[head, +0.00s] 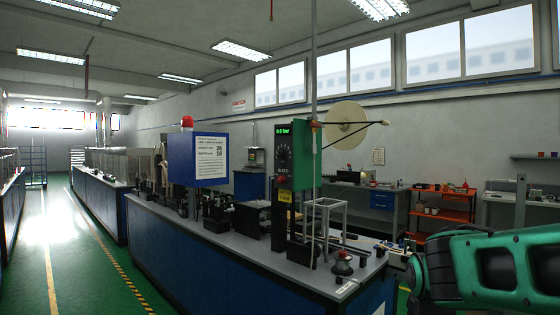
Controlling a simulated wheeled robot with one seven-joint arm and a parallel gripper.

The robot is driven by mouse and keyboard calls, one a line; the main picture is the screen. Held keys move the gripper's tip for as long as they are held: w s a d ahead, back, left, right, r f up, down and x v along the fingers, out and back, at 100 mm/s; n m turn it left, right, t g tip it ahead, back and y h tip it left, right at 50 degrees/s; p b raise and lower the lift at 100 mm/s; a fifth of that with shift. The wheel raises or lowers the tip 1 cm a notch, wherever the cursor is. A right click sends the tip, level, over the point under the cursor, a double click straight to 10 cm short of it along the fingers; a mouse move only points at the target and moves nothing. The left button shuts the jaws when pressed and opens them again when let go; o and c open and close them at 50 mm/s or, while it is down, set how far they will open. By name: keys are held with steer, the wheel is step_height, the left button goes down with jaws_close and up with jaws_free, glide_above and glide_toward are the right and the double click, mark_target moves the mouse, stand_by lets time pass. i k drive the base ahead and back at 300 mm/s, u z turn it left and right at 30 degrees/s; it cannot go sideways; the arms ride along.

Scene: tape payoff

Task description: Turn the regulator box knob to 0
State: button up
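The regulator box (301,152) is a green box on a dark upright post at the near end of the middle bench. Its dark front face carries a small lit green display (283,130) at the top; the reading is in bar, but its digits are too small to read surely. Below it is a round black knob (283,155) with marks around it; its setting cannot be made out. A red button (282,179) sits under the knob. My green and black arm (490,265) enters at the lower right, apart from the box. My gripper cannot be seen.
The blue-sided bench (240,265) bears a wire frame (329,215), a small red-topped device (342,262) near its corner, and a blue box (185,170) with a notice. A cream reel (346,125) stands behind the regulator box. The green aisle at left is clear.

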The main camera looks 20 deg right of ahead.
mark_target(282, 154)
steer(key=i, duration=0.9)
steer(key=u, duration=0.05)
